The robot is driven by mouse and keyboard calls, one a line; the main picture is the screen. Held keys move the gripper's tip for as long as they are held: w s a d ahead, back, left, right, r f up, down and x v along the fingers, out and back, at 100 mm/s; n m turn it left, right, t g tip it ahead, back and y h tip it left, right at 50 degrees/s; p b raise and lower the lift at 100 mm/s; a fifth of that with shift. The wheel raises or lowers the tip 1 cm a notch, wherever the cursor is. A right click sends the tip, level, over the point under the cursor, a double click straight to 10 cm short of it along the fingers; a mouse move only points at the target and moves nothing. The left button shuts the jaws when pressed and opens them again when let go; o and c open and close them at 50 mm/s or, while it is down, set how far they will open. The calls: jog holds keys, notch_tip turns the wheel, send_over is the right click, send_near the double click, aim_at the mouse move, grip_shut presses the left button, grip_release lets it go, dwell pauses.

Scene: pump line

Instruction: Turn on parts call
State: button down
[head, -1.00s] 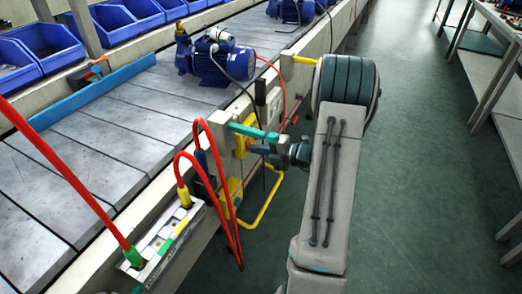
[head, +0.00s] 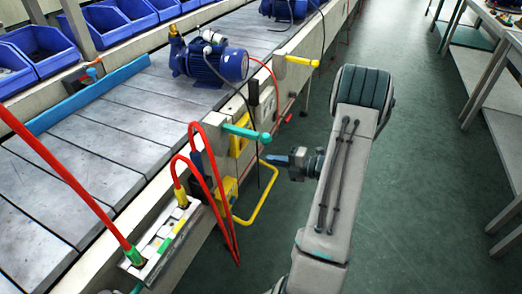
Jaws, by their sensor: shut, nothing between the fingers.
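A teal lever handle (head: 242,132) sticks out to the right from a yellow plate (head: 238,146) on the conveyor's side. A yellow lever handle (head: 302,61) sticks out to the right from a pale panel farther along. No label is readable, so I cannot tell which one is the parts call. My gripper (head: 272,159) is shut and empty. It points left, just below and right of the teal handle's end, with a small gap between them in the picture.
A yellow bar loop (head: 262,205) juts out below my gripper. Red cables (head: 222,200) arch beside a socket strip (head: 165,238). A blue pump (head: 212,62) stands on the conveyor (head: 115,130). The green floor to the right is free up to the benches (head: 490,120).

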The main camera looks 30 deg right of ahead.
jog(key=s+d, duration=0.2)
jog(key=s+d+f, duration=0.1)
jog(key=s, duration=0.1)
jog(key=shift+s+d, duration=0.15)
jog(key=shift+d, duration=0.2)
